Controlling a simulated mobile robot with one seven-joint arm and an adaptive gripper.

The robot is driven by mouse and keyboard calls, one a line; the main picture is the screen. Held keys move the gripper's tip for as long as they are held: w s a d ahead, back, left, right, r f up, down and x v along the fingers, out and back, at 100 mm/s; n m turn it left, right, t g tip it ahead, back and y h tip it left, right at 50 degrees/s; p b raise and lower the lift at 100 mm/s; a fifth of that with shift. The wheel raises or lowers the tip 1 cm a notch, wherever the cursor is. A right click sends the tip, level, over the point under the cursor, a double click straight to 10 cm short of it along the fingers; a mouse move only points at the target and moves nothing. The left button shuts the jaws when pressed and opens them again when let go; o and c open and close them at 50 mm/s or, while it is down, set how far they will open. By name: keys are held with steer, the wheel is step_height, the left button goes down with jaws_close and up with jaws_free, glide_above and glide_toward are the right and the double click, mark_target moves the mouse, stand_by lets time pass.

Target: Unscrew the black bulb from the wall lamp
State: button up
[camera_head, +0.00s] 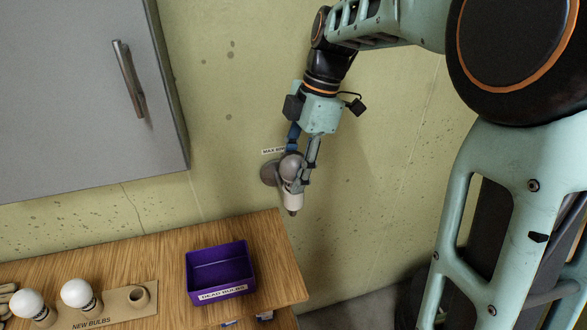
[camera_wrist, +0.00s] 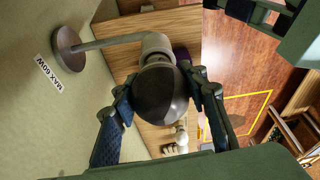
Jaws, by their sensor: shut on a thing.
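The black bulb (camera_wrist: 163,94) is a dark, glossy globe seen end-on in the wrist view. It also shows as a grey-looking globe in the head view (camera_head: 290,167). It sits in line with the pale socket (camera_wrist: 157,45) of the wall lamp, whose mouth faces up; whether its thread is engaged is hidden. A grey arm joins the socket to a round wall plate (camera_wrist: 66,48). My gripper (camera_head: 293,168) comes down from above, with one finger on each side of the globe, shut on it. The tips partly hide the bulb's neck in the head view.
A purple tray (camera_head: 220,287) marked DEAD BULBS stands empty on the wooden worktop (camera_head: 262,240) below left. A NEW BULBS board (camera_head: 115,308) holds two white bulbs and one empty cup. A grey cabinet (camera_head: 80,90) hangs upper left. Right of the lamp the wall is bare.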

steer(key=shift+n+h+p, duration=0.3)
steer(key=shift+n, duration=0.9)
steer(key=shift+g, duration=0.3)
steer(key=shift+r+n+p, duration=0.15)
steer(key=shift+n+p, duration=0.55)
steer(key=shift+n, duration=0.4)
steer(key=shift+n+g+h, duration=0.3)
steer(key=shift+n, duration=0.3)
steer(key=shift+p, duration=0.3)
steer(key=shift+n+p, duration=0.45)
steer(key=shift+n, duration=0.35)
steer(key=shift+n+h+p, duration=0.4)
steer(key=shift+n, duration=0.5)
steer(key=shift+g, duration=0.3)
